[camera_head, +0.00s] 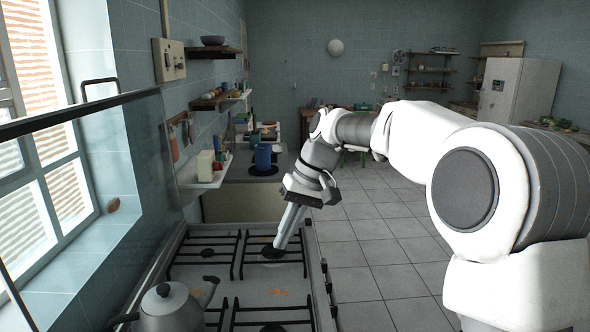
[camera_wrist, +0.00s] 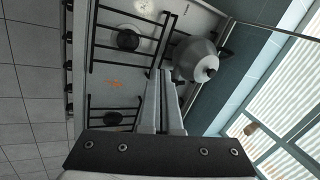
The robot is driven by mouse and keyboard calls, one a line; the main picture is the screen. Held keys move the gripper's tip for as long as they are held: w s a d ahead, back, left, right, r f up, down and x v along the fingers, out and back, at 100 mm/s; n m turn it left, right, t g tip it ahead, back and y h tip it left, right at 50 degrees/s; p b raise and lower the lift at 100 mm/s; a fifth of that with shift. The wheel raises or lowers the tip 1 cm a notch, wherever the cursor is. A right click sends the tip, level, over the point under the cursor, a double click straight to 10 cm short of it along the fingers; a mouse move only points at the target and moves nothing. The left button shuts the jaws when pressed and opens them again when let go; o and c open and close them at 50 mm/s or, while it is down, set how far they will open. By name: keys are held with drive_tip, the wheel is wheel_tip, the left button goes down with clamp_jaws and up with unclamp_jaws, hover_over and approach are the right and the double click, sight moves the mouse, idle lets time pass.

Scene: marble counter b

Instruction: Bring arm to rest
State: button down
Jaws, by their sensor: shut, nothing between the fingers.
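My gripper (camera_head: 286,229) is shut and empty. In the head view it hangs at the end of my white and grey arm, pointing down over the far right burner of the stove (camera_head: 262,297). In the wrist view the closed fingers (camera_wrist: 161,76) reach up the middle of the picture, with the stove behind them. A grey kettle (camera_head: 172,306) is on the near left of the stove in the head view. The kettle also shows in the wrist view (camera_wrist: 195,60), just right of the fingertips.
A glass panel (camera_head: 90,200) stands along the stove's left side, beside the window. A blue pot (camera_head: 263,156) stands on the counter beyond the stove. Wall shelves (camera_head: 215,51) hang at the left. The tiled floor (camera_head: 385,255) right of the stove is clear.

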drive_tip(key=s+d+m+t+h, duration=0.1)
drive_tip(key=s+d+t, duration=0.1)
drive_tip(key=s+d, duration=0.3)
drive_tip(key=s+d+f+m+t+h, duration=0.1)
drive_tip(key=s+d, duration=0.4)
drive_tip(key=s, duration=0.7)
drive_tip(key=s+d+m+t+h, duration=0.1)
drive_tip(key=s+d+t+h, duration=0.1)
drive_tip(key=s+d, duration=0.4)
drive_tip(key=shift+s+f+t+h, duration=0.25)
drive_tip(key=shift+s+t, duration=0.45)
drive_tip(key=shift+s, duration=0.45)
drive_tip(key=shift+d, duration=0.2)
